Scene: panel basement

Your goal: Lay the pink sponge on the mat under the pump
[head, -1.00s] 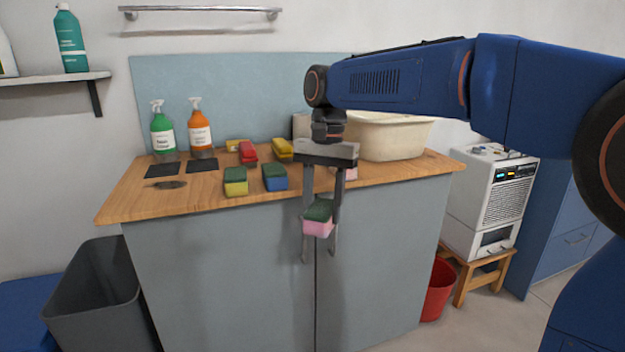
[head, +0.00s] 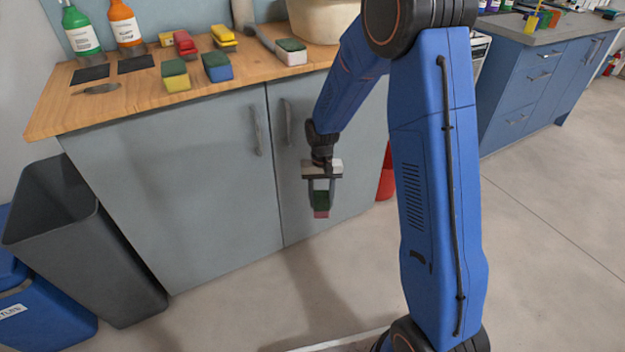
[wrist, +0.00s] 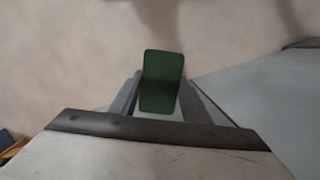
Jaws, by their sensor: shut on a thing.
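The pink sponge (head: 321,213), with a dark green scouring side, is held low in front of the grey cabinet, well below the counter top. My gripper (head: 321,203) is shut on it and points down. In the wrist view the sponge's green face (wrist: 162,80) shows between the fingers, over the floor. Two dark mats lie on the counter's left part: one mat (head: 90,74) in front of the green bottle (head: 80,31), the other mat (head: 136,63) in front of the orange bottle (head: 124,24). The bottle tops are cut off, and I cannot tell which is the pump.
Yellow (head: 175,79) and blue (head: 217,70) sponges stand near the counter's front edge. A pale sponge with a green top (head: 291,51) lies further right, by a cream basin (head: 325,20). A grey bin (head: 90,240) stands at the left; a red bin (head: 386,178) is partly hidden.

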